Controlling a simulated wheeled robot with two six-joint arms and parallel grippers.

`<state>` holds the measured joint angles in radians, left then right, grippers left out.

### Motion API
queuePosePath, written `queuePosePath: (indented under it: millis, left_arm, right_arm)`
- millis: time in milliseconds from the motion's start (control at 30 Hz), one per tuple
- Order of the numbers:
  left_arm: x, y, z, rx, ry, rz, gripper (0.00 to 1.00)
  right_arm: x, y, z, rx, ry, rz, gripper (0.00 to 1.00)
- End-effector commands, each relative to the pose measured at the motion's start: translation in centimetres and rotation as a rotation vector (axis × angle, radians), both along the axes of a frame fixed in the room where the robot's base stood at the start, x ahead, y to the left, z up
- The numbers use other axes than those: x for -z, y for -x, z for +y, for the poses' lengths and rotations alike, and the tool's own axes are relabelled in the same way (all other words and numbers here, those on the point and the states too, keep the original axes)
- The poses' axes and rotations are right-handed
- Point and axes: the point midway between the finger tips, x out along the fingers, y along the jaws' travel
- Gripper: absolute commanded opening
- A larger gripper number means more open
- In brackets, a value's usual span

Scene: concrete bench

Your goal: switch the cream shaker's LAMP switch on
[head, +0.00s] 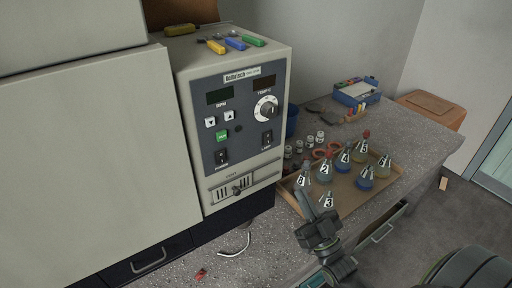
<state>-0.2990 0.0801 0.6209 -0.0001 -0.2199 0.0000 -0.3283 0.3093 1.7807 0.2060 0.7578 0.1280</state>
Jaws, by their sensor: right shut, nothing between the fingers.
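The cream shaker (182,60) stands on the bench with its dark blue control panel facing me. The LAMP switch (267,138) is a small black rocker at the panel's lower right, under the round TEMP knob (265,108). Its position is too small to tell. A similar POWER switch (222,157) sits at the lower left. Both displays look dark. My right gripper (304,203) is shut and empty, pointing up, below and to the right of the panel and apart from it, in front of the tray's near edge. My left gripper is not in view.
A cardboard-coloured tray (392,180) with several numbered flasks stands right of the shaker. Small vials (309,141) and a blue cup (292,120) are close to its right side. Coloured tools (236,43) lie on its top. The bench in front (270,250) is mostly clear.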

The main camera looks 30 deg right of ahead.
Motion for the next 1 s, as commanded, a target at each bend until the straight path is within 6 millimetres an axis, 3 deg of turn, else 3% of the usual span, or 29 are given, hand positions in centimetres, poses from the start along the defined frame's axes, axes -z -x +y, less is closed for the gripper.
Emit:
queuePosePath:
  millis: [533, 667, 1000]
  left_arm:
    - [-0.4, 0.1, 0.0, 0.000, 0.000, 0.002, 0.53]
    - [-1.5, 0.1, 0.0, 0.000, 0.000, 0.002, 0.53]
    - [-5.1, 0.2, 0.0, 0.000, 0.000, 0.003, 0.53]
  right_arm:
    - [-1.5, -0.2, 0.2, -0.008, -0.001, -0.031, 0.00]
    - [-2.9, -1.7, 0.3, -0.009, -0.001, -0.032, 0.00]
    - [-7.5, -7.5, 0.8, -0.008, -0.001, -0.031, 0.00]
